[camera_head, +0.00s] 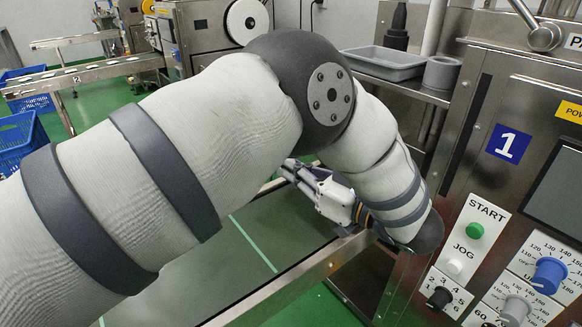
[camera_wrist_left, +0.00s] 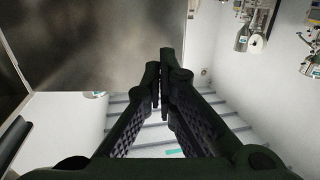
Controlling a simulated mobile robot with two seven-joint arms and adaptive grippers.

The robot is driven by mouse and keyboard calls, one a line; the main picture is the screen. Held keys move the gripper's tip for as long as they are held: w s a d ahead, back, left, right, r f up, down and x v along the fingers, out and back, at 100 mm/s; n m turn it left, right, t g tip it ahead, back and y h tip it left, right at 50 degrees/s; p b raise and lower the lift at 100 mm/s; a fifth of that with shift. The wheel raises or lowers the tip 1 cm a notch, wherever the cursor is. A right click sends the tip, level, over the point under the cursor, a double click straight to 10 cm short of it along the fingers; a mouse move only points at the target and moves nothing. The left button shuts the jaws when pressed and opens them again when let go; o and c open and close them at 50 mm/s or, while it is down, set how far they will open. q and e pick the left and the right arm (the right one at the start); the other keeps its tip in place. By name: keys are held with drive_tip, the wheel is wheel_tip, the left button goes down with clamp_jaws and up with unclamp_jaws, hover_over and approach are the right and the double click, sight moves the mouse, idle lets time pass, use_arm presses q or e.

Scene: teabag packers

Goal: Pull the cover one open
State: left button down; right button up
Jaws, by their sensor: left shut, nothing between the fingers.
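The machine marked with a blue number 1 sign (camera_head: 508,144) stands at the right in the head view. My left arm reaches across the head view, and its gripper (camera_head: 290,172) points left, away from the control panel. In the left wrist view the gripper's fingers (camera_wrist_left: 161,72) are together and empty. A brushed metal panel (camera_wrist_left: 90,45) fills the upper left there, close to the fingers. I cannot tell whether it is cover one, or whether the fingers touch it. My arm hides much of the machine front. My right gripper is not in view.
The control panel carries a green start button (camera_head: 475,230), a blue dial (camera_head: 549,276) and a black knob (camera_head: 440,297). A grey tray (camera_head: 384,63) sits on the steel shelf behind my arm. Blue crates (camera_head: 20,140) stand at the far left. Green floor shows below.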

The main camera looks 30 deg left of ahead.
use_arm(q)
drive_tip(key=w+a, duration=0.1)
drive_tip(key=a, duration=0.7)
drive_tip(key=shift+w+a+p, duration=0.3)
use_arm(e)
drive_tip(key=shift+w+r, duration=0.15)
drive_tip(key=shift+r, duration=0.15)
use_arm(q)
drive_tip(key=a+t+p, duration=0.1)
drive_tip(key=a, duration=0.1)
drive_tip(key=a+r+m+t+p, duration=0.1)
drive_tip(key=a, duration=0.1)
drive_tip(key=w+a+m+t+p, duration=0.1)
drive_tip(key=shift+a+r+t+h+p, duration=0.2)
drive_tip(key=shift+a+t+h+p, duration=0.2)
drive_tip(key=shift+m+t+h, duration=0.4)
drive_tip(key=shift+m+t, duration=0.1)
drive_tip(key=shift+m, duration=0.1)
drive_tip(key=a, duration=0.1)
drive_tip(key=w+a+f, duration=0.1)
drive_tip(key=a, duration=0.2)
drive_tip(key=shift+w+a+f, duration=0.2)
drive_tip(key=shift+w+a, duration=0.1)
drive_tip(key=shift+w, duration=0.1)
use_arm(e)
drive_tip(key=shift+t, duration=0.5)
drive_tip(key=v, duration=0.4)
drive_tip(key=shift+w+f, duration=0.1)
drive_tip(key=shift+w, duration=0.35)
